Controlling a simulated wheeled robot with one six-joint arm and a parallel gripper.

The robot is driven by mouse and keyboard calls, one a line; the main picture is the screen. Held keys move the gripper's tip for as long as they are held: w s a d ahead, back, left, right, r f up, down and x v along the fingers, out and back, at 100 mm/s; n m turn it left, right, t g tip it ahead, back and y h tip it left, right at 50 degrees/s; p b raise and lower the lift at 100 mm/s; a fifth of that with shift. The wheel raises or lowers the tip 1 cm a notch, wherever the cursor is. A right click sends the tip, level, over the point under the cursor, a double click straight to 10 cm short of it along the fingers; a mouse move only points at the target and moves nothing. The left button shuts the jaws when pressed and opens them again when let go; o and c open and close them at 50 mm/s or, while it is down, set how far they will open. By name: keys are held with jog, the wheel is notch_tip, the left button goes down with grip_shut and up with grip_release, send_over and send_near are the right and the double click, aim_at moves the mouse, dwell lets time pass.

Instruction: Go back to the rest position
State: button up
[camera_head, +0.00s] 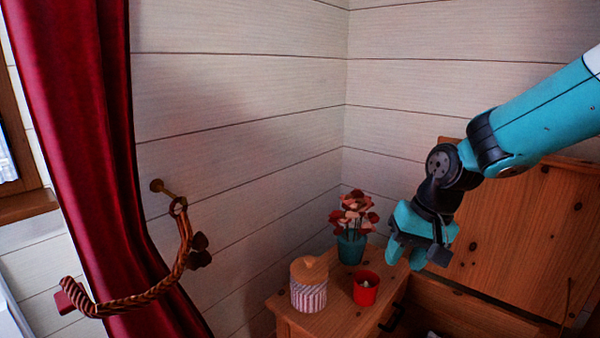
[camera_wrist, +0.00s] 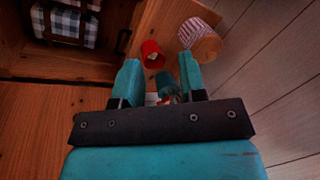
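My gripper (camera_head: 420,252) hangs from my teal arm on the right of the head view, above the wooden cabinet (camera_head: 335,322) in the corner. In the wrist view the two teal fingers of my gripper (camera_wrist: 160,85) stand apart with a gap between them. I see nothing held. A red cup (camera_head: 366,290) stands on the cabinet top just left of the gripper; it also shows beyond the fingers in the wrist view (camera_wrist: 152,52).
A striped jar with a wooden lid (camera_head: 309,284) and flowers in a teal pot (camera_head: 351,246) stand near the cup. An opened wooden lid or panel (camera_head: 525,235) rises behind the gripper. A red curtain (camera_head: 85,130) with a braided tieback (camera_head: 150,293) hangs left. Checked cloth (camera_wrist: 68,22) lies in the open compartment.

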jog(key=s+a+r+n+g+y, duration=0.1)
jog(key=s+a+r+n, duration=0.2)
jog(key=s, duration=0.8)
jog(key=s+a+r+n, duration=0.1)
jog(key=s+r+n, duration=0.3)
jog(key=s, duration=0.8)
notch_tip(320, 180, up, 24)
jog(key=p, duration=2.5)
jog(key=shift+s+r+n, duration=0.2)
jog(key=shift+s+n, duration=0.05)
jog(key=shift+n, duration=0.15)
